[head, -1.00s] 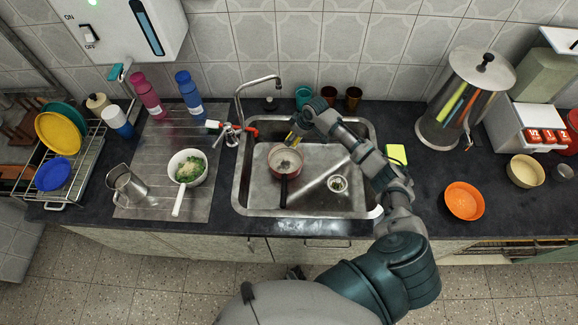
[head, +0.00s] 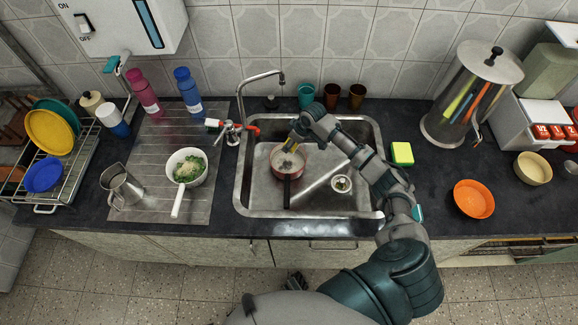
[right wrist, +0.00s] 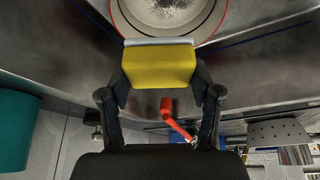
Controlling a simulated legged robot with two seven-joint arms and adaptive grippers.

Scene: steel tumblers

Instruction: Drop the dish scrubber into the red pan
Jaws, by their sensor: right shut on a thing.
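The red pan (head: 279,168) sits in the left half of the steel sink, with its dark handle toward the front. Its rim also shows at the top of the right wrist view (right wrist: 165,14). My right gripper (head: 294,138) is shut on the dish scrubber (right wrist: 158,66), a yellow block with a pale bluish edge. The scrubber is held at the far rim of the pan in the head view; its exact height above the pan is hard to tell.
The tap (head: 240,98) stands left of the sink (head: 238,199). Cups (head: 331,96) line the back edge. A yellow-green sponge (head: 402,153) lies to the right. A white pot (head: 186,168) with food stands on the drainboard.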

